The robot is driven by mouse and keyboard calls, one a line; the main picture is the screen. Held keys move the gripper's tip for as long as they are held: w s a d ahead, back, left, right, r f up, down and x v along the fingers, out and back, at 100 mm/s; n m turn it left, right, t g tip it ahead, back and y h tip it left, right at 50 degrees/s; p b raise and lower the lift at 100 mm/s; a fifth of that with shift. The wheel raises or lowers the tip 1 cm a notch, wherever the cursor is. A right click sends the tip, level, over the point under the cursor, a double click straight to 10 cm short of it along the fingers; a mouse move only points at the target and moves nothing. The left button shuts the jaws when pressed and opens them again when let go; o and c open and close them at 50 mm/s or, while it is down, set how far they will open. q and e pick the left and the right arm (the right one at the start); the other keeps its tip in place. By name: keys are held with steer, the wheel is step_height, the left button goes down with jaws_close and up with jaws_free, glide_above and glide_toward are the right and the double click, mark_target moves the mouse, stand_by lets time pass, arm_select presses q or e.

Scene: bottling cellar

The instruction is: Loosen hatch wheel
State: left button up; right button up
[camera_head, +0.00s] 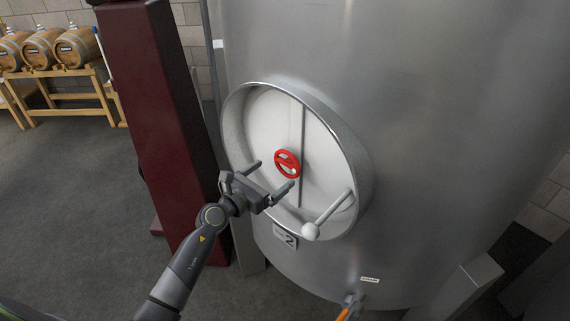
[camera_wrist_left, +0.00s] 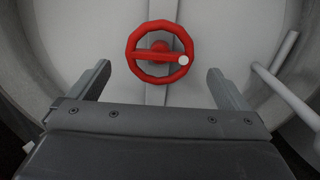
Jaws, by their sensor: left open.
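The red hatch wheel (camera_head: 288,164) sits in the middle of the round hatch (camera_head: 318,196) on the steel tank. In the left wrist view the wheel (camera_wrist_left: 159,52) has one crossbar and a pale round knob at its right rim. My left gripper (camera_head: 273,176) is open and empty in front of the hatch, just below and left of the wheel in the head view. In the left wrist view its two fingers (camera_wrist_left: 160,85) point toward the wheel, one to each side and below it, apart from it. My right gripper does not show.
A grey handle with a round white knob (camera_head: 310,231) sticks out at the hatch's lower right. A raised metal rim (camera_head: 357,150) surrounds the hatch. A dark red post (camera_head: 165,120) stands left of the tank. Barrels (camera_head: 75,47) lie on a wooden rack at the far left.

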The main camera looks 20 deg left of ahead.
mark_target(286, 164)
arm_select(q)
steer(key=x, duration=0.6)
steer(key=shift+w+d, duration=0.1)
steer(key=shift+w, duration=0.05)
steer(key=c, duration=1)
